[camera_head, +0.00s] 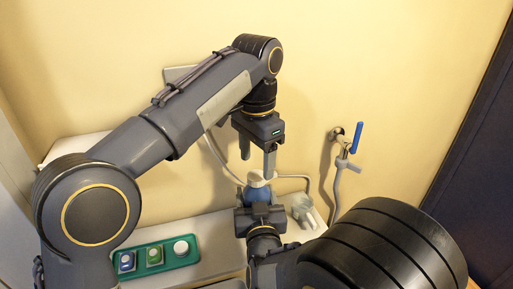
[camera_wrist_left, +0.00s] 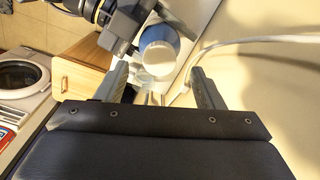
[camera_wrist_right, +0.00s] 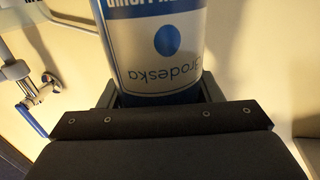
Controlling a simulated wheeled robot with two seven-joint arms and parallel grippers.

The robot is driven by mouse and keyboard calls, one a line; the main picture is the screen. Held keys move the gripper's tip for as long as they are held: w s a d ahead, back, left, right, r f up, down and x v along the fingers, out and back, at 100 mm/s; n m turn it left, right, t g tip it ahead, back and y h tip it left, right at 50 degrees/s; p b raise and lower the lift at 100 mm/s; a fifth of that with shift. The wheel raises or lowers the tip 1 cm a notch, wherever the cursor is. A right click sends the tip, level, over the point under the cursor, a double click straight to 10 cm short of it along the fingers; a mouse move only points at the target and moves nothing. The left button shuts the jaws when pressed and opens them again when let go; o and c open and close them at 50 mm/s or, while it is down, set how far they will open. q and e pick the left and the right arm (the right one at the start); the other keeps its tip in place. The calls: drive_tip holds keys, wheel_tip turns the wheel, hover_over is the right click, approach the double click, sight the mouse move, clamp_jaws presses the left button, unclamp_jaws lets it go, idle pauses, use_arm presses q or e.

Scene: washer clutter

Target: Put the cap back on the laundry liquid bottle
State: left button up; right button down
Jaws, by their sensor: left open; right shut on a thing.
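The laundry liquid bottle (camera_head: 258,193), blue with a pale top, stands upright in the middle of the head view. My right gripper (camera_head: 259,217) is shut on its body. In the right wrist view the bottle (camera_wrist_right: 154,48) shows a white and silver label with a blue dot between the fingers. My left gripper (camera_head: 257,158) is open and points down just above the bottle. In the left wrist view the bottle's blue and white top (camera_wrist_left: 158,50) shows beyond the two spread fingers (camera_wrist_left: 160,88). I cannot tell whether the pale top is the cap or the bare neck.
A green tray (camera_head: 140,271) with blue, green and white small items lies at lower left on a white surface (camera_head: 213,232). A tap with a blue handle (camera_head: 356,138) and a grey hose are on the wall at right. A pale hose passes behind the bottle.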

use_arm(q)
drive_tip(key=shift+r, duration=2)
use_arm(e)
drive_tip(key=shift+c, duration=1.8)
unclamp_jaws()
use_arm(q)
drive_tip(key=shift+f+b, duration=0.7)
use_arm(e)
drive_tip(key=s, duration=0.7)
drive_tip(key=shift+s+d, duration=0.35)
drive_tip(key=shift+d, duration=0.1)
use_arm(q)
drive_tip(key=shift+s, duration=0.1)
use_arm(e)
drive_tip(key=shift+s, duration=0.1)
